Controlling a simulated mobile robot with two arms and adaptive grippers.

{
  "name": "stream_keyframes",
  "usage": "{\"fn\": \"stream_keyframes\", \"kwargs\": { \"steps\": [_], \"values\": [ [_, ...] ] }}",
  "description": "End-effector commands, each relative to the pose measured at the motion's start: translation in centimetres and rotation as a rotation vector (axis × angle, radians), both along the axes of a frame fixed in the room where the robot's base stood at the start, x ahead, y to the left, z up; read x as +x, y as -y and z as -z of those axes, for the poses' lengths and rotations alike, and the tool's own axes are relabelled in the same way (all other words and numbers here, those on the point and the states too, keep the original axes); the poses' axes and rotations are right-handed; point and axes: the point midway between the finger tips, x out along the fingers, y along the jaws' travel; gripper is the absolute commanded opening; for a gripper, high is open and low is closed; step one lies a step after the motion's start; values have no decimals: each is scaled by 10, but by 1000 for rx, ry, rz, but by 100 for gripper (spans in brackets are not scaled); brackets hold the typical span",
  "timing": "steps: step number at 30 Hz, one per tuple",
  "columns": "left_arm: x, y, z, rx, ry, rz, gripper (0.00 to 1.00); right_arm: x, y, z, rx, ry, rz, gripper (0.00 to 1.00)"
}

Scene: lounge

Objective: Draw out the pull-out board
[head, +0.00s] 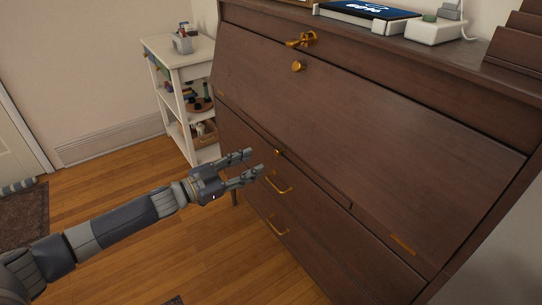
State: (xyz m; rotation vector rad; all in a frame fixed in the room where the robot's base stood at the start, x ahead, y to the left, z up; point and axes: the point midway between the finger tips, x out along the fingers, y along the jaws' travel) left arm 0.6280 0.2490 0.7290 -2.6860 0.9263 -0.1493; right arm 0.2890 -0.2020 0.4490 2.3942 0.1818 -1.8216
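The pull-out board (312,179) shows as a narrow dark wood front under the slanted flap of the brown desk (400,120). It looks flush with the desk front. A small brass knob (277,152) sits on it. My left gripper (256,162) reaches in from the left, its fingers apart and nothing visible between them. Its fingertips are just left of the knob in the picture; I cannot tell how far in front of it they are. My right gripper is out of view.
Drawers with brass handles (278,187) lie below the board. The flap has a brass knob (298,66) and a key-like fitting (302,40) above it. A white shelf cart (180,62) stands to the left of the desk. The wooden floor (210,250) in front is mostly clear.

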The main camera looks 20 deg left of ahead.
Motion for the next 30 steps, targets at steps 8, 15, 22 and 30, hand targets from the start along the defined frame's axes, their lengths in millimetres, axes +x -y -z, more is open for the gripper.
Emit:
{"fn": "stream_keyframes", "kwargs": {
  "steps": [8, 15, 22, 30],
  "values": [
    [38, 29, 0, -1, 3, -1, 39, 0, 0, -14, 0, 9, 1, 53],
    [57, 44, 1, 1, 0, -2, 39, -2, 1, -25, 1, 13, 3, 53],
    [61, 47, 1, 1, -1, -2, 39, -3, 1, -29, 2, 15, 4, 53],
    [61, 47, 1, 1, -1, -2, 12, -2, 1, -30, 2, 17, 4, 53]
  ]
}}
